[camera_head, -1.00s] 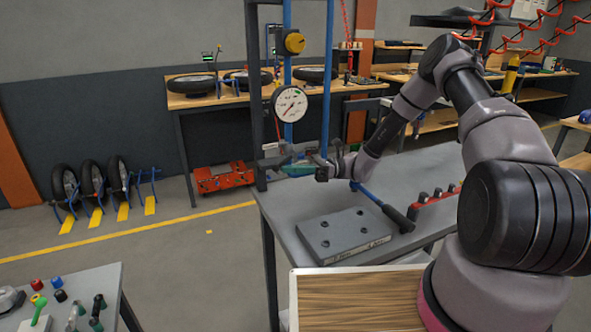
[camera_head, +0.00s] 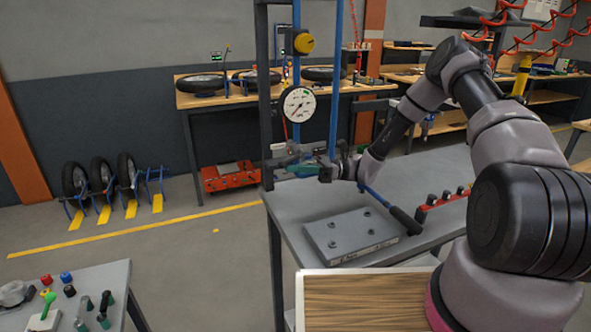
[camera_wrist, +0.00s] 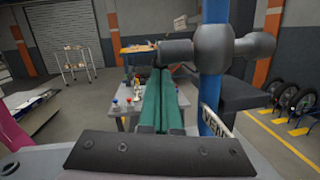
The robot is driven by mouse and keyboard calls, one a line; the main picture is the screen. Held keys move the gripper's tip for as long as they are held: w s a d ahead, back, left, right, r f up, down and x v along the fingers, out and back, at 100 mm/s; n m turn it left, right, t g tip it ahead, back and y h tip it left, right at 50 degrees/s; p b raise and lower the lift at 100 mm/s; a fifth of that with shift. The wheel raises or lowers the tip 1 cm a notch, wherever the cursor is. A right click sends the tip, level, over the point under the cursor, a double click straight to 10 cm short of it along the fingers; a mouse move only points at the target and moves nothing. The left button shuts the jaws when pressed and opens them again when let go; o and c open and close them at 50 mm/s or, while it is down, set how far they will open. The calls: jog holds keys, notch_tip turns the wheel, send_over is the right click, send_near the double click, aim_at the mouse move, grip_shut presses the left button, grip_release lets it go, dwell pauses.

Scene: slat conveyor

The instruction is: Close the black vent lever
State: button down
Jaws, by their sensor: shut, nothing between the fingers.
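My gripper (camera_head: 293,169) is at the press frame in the head view, its green fingers shut and empty beside the blue rods. In the wrist view the two green fingers (camera_wrist: 163,74) lie side by side and point away from the camera. Just beyond their tips is a dark horizontal bar with a rounded end, which appears to be the black vent lever (camera_wrist: 178,50). It joins a round fitting (camera_wrist: 214,42) on the blue post (camera_wrist: 211,85). A white label (camera_wrist: 216,122) reading VENT is partly hidden. I cannot tell whether the fingers touch the lever.
A pressure gauge (camera_head: 298,104) and yellow knob (camera_head: 304,43) are on the press above my gripper. A blue pump lever with a black handle (camera_head: 405,221) crosses the grey bench (camera_head: 285,210). A drilled steel plate (camera_head: 350,236) and red rack (camera_head: 440,202) are on the bench.

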dwell(0.9)
jog(key=v, duration=1.1)
jog(key=shift+s+a, duration=0.1)
